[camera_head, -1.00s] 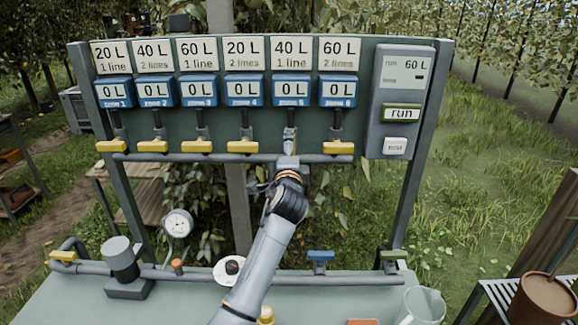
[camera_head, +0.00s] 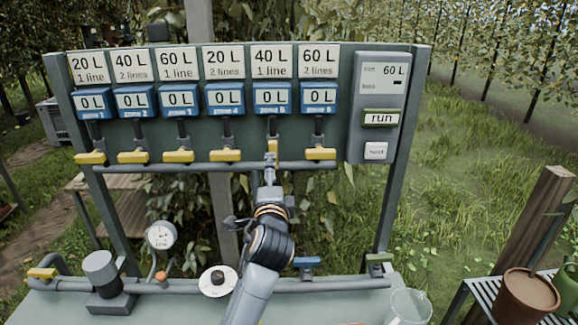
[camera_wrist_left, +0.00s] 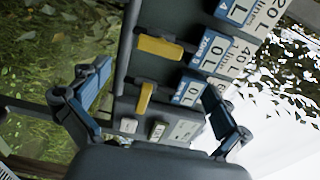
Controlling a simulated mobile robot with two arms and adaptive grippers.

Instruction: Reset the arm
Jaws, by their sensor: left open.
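My left gripper (camera_head: 268,180) is at the fifth valve's column of the panel (camera_head: 385,90) in the head view. The left wrist view shows its two fingers spread with nothing between them (camera_wrist_left: 153,85), facing the panel. The zone 5 yellow handle (camera_wrist_left: 160,48) lies in line with its pipe; in the head view it is largely hidden by the gripper. The zone 6 handle (camera_head: 320,154) lies crosswise and also shows in the left wrist view (camera_wrist_left: 145,97). Handles one to four are crosswise too. All zone displays read 0 L. My right gripper is not in view.
The grey control box shows 60 L above the run button (camera_head: 380,118). A bench (camera_head: 60,305) below carries a pipe, a gauge (camera_head: 161,235), a blue valve handle (camera_head: 307,262) and a clear jug (camera_head: 408,305). A brown pot (camera_head: 528,295) stands at the right.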

